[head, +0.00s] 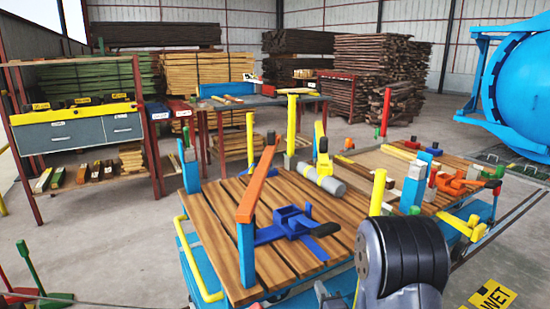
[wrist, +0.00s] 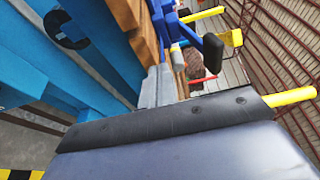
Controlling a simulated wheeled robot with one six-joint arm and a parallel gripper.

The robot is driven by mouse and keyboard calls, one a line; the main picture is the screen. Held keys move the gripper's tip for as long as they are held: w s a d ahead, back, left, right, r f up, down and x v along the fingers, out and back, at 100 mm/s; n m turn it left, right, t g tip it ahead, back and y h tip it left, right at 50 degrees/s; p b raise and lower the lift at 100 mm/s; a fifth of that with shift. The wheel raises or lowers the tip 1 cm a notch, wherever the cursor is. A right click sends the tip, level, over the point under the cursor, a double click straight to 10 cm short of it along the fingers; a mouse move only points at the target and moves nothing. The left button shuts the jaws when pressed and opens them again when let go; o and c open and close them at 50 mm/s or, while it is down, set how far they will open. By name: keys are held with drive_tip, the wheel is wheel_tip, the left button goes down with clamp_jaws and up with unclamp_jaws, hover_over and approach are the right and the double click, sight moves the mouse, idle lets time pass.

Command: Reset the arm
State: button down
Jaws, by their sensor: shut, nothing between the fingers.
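My arm (head: 403,255) shows at the lower right of the head view as a dark grey, rounded link in front of the wooden-topped cart (head: 215,235). The fingers are not visible in the head view. In the wrist view, my gripper (wrist: 175,125) fills the bottom as a dark slab with a black, bolted edge. It is shut and I see nothing held in it. Beyond it, the wrist view shows close blue metalwork (wrist: 95,45) and wooden boards (wrist: 130,20).
The cart carries an orange lever (head: 258,182), a blue clamp (head: 296,222), a grey cylinder (head: 325,182) and several upright posts near my arm. A blue autoclave (head: 520,85) stands at the right. Grey floor is open at the left.

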drive_tip(key=w+d+f+m+g+p, duration=0.1)
drive_tip(key=w+d+f+m+p, duration=0.1)
drive_tip(key=d, duration=0.3)
drive_tip(key=w+d+f+m+p, duration=0.2)
drive_tip(key=w+d+p, duration=0.2)
drive_tip(key=d, duration=0.1)
drive_tip(key=shift+d+g, duration=0.25)
drive_tip(key=shift+g, duration=0.15)
drive_tip(key=shift+s+a, duration=0.1)
